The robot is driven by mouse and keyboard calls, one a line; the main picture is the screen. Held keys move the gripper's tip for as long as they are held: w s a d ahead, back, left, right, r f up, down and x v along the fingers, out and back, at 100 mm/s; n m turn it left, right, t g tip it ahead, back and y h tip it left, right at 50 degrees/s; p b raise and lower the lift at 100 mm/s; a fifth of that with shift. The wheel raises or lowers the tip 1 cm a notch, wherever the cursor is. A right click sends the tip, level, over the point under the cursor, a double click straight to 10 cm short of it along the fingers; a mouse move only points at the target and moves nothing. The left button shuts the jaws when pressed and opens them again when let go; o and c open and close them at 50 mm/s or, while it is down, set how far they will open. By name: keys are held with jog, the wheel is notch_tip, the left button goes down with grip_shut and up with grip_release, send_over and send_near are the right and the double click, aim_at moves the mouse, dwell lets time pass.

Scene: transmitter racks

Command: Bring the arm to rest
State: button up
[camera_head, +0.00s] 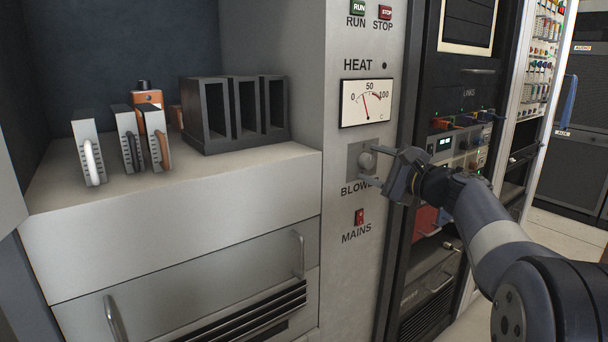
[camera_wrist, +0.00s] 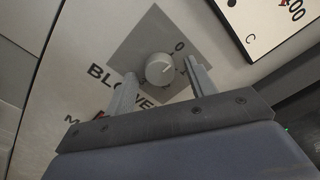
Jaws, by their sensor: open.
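My gripper (camera_head: 377,166) is at the blower knob (camera_head: 366,160) on the grey cabinet panel. In the wrist view the round grey knob (camera_wrist: 159,68) sits between the tips of two open fingers, on a darker square plate (camera_wrist: 150,38). A gap shows between the knob and the right finger (camera_wrist: 198,78). The left finger (camera_wrist: 124,95) is close to the knob, and I cannot tell whether it touches. Nothing is held. My arm reaches in from the lower right.
The heat meter (camera_head: 367,103) is above the knob and the red mains switch (camera_head: 360,217) below. A shelf (camera_head: 190,185) at left bears several upright modules and a dark slotted holder (camera_head: 205,119). An equipment rack (camera_head: 468,100) with cables stands close behind my arm.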

jog(key=m+p, duration=0.4)
jog(key=shift+r, duration=0.2)
jog(key=m+p, duration=0.4)
jog(key=p, duration=0.1)
jog(key=m+p, duration=0.6)
jog(key=shift+a+p, duration=0.1)
jog(key=shift+p, duration=0.25)
jog(key=shift+f+m+p, duration=0.25)
jog(key=shift+m+p, duration=1.15)
jog(key=shift+m, duration=0.3)
